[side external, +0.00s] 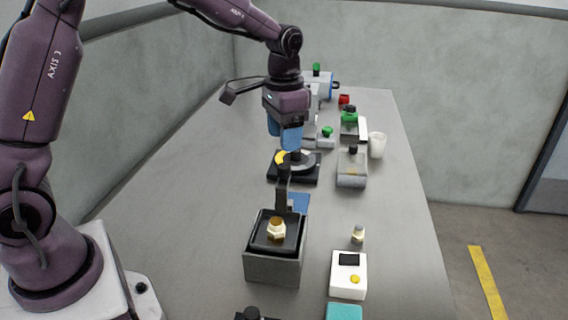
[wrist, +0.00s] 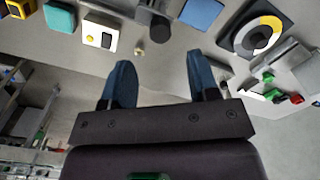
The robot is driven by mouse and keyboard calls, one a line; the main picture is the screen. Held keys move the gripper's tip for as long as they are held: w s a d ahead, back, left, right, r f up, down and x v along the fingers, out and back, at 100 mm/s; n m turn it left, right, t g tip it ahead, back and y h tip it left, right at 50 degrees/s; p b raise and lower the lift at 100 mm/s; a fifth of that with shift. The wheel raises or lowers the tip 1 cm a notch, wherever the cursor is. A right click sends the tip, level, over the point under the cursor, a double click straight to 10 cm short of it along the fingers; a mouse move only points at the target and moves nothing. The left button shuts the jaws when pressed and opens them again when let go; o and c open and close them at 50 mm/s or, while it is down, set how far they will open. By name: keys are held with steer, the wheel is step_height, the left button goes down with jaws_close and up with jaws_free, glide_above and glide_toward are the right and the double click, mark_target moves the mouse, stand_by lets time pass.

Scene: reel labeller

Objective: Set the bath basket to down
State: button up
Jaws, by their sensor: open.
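The bath is a grey open box (side external: 272,270) in the front middle of the table in the side view. Its black basket (side external: 262,240) sits near the level of the box rim, with a brass hex fitting (side external: 276,229) on it. A dark upright handle with a black knob (side external: 283,172) rises at the basket's back edge. The knob (wrist: 160,28) also shows at the top of the wrist view, ahead of my fingers. My gripper (side external: 283,145) is open and empty, above and behind the knob, apart from it. In the wrist view my gripper's blue fingers (wrist: 158,62) are spread.
A black turntable with a yellow and white disc (side external: 294,163) is behind the bath. A blue pad (side external: 298,202) lies between them. A white box with a yellow button (side external: 348,275) is at right. A white cup (side external: 377,145) stands farther back. The table's left side is clear.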

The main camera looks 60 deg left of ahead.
mark_target(284, 165)
step_height(284, 165, down, 7)
steer(key=shift+f, duration=0.1)
stand_by(0.3)
jaws_close()
steer(key=shift+f, duration=0.1)
